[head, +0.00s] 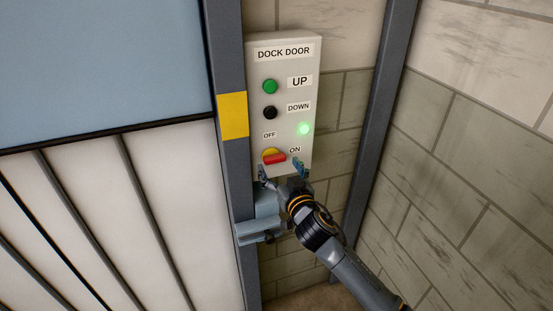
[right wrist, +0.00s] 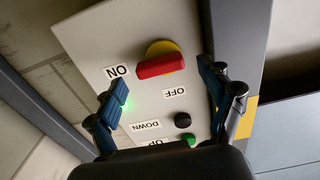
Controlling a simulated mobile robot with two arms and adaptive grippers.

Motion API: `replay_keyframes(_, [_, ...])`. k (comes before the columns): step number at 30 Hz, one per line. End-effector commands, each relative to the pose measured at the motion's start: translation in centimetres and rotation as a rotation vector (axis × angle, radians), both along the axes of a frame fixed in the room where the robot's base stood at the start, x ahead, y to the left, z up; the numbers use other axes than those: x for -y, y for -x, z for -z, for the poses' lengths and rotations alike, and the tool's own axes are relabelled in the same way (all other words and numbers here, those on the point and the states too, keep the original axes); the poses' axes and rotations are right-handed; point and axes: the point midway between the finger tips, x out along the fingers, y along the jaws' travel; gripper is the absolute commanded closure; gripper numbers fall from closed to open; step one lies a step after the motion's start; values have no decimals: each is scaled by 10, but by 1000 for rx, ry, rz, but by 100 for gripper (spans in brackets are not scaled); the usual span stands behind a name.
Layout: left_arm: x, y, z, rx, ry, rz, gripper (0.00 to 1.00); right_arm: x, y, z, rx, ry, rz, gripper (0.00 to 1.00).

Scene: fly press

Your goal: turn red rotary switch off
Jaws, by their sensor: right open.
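The red rotary switch (head: 275,158) sits on a yellow round base low on the grey DOCK DOOR panel (head: 290,68). Its handle lies nearly level, with its right end towards the ON label (head: 295,150); the OFF label (head: 270,135) is above it. My right gripper (head: 281,171) is open just below the switch at the panel's lower edge. In the right wrist view the red switch (right wrist: 160,66) shows beyond and between the open fingers of the gripper (right wrist: 166,88), and nothing is held. My left gripper is out of view.
A green UP button (head: 270,86), a black DOWN button (head: 270,112) and a lit green lamp (head: 304,128) are on the same panel. A dark post with a yellow patch (head: 232,115) stands close at its left. A block wall (head: 480,130) is at the right.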

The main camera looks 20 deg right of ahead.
Motion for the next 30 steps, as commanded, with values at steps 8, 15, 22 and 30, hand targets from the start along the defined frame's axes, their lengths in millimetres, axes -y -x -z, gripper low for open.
replay_keyframes(8, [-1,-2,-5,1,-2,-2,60,-1,-23,0,0,-1,0,19])
replay_keyframes(15, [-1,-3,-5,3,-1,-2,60,-1,-25,1,0,-1,0,19])
replay_keyframes(22, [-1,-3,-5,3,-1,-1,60,-1,-24,1,0,-1,0,53])
replay_keyframes(30, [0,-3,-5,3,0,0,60,-1,-24,1,0,4,0,73])
